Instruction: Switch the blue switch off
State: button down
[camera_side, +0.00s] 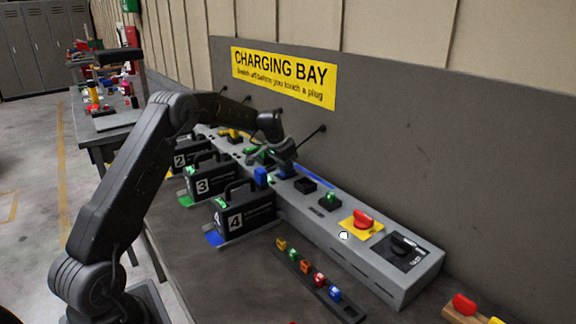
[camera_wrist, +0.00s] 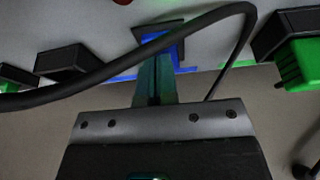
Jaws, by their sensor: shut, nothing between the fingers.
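My gripper (camera_side: 283,163) reaches down over the grey charging console (camera_side: 400,286), behind the case marked 4 (camera_side: 235,220). Its fingers (camera_wrist: 154,88) are together with nothing between them. In the wrist view the fingertips overlap a blue part (camera_wrist: 156,36) on a dark square plate, which I take for the blue switch. Whether they touch it, and which way the switch is set, I cannot tell. In the side view a bit of blue (camera_side: 286,174) shows just under the gripper, and the rest is hidden.
A blue strip (camera_side: 314,183) runs along the console. A blue plug (camera_side: 260,176) stands by case 4. A black cable (camera_wrist: 110,66) arcs across the wrist view, close to the fingers. A red knob (camera_side: 363,219) and a black switch (camera_side: 403,245) are at the right.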

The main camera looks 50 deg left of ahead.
jog(key=shift+s+f, duration=0.15)
jog(key=shift+f, duration=0.15)
jog(key=w+v, duration=0.1)
jog(key=v, duration=1.3)
jog(key=shift+r, duration=0.4)
jog(key=shift+w, duration=0.2)
jog(key=shift+w+d+r, duration=0.15)
jog(key=shift+w+r, duration=0.15)
jog(key=shift+w, duration=0.15)
jog(key=x, duration=0.9)
jog(key=s+x, duration=0.1)
jog(key=x, duration=0.4)
jog(key=shift+f, duration=0.15)
